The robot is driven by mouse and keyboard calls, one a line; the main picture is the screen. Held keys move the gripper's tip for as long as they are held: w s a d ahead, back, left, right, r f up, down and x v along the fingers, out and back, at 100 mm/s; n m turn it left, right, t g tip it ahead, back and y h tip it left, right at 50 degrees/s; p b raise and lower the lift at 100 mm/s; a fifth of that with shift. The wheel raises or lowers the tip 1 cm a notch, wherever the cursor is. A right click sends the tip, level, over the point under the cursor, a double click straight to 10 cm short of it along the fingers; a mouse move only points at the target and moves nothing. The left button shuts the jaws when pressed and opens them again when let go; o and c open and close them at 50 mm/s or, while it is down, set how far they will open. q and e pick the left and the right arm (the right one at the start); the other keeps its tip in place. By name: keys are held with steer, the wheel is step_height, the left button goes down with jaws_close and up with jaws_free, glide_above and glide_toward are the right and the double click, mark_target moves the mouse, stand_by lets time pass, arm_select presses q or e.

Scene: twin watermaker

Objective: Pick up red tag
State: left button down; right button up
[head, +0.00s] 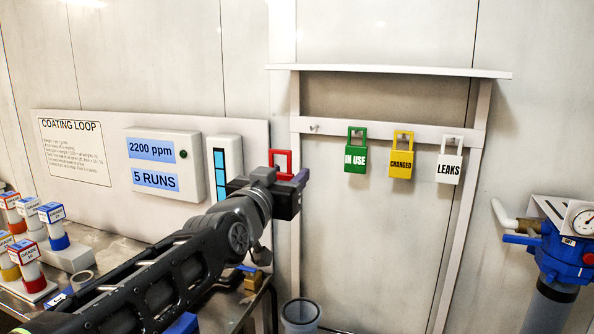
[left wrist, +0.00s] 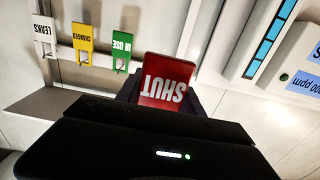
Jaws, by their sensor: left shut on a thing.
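The red tag (head: 281,158) is held in my left gripper (head: 284,185); only its upper loop shows in the head view. In the left wrist view the red tag (left wrist: 167,82) shows its face with the word SHUT, upside down, between the fingers of my left gripper (left wrist: 165,105). The tag is to the left of the rack's hooks in the head view, apart from the other tags. My right gripper is in neither view.
Green IN USE (head: 355,158), yellow CHANGED (head: 401,163) and white LEAKS (head: 448,168) tags hang on the rack rail (head: 380,129). An empty hook (head: 314,127) is at the rail's left. A grey bin (head: 300,314) stands below. A blue filter housing (head: 562,258) is at right.

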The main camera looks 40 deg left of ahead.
arm_select(q)
steer(key=shift+s+d+f, duration=0.1)
steer(key=shift+s+d, duration=0.05)
steer(key=shift+s, duration=0.4)
steer(key=w+d+f+m+h, duration=0.1)
steer(key=w+d+f, duration=0.3)
steer(key=w+f, duration=0.4)
steer(key=w+d+f+m+h, duration=0.1)
steer(key=w+d+f, duration=0.2)
steer(key=w+f, duration=0.5)
steer(key=s+d+f+m+h, duration=0.1)
steer(key=d+f+h, duration=0.1)
steer(key=d+f, duration=0.6)
steer(key=s+d+f+t+h, duration=0.1)
steer(key=d+f, duration=0.7)
steer(key=f, duration=0.6)
steer(key=shift+f+m+h, duration=0.3)
steer(key=shift+m+h, duration=0.1)
steer(key=shift+d, duration=0.15)
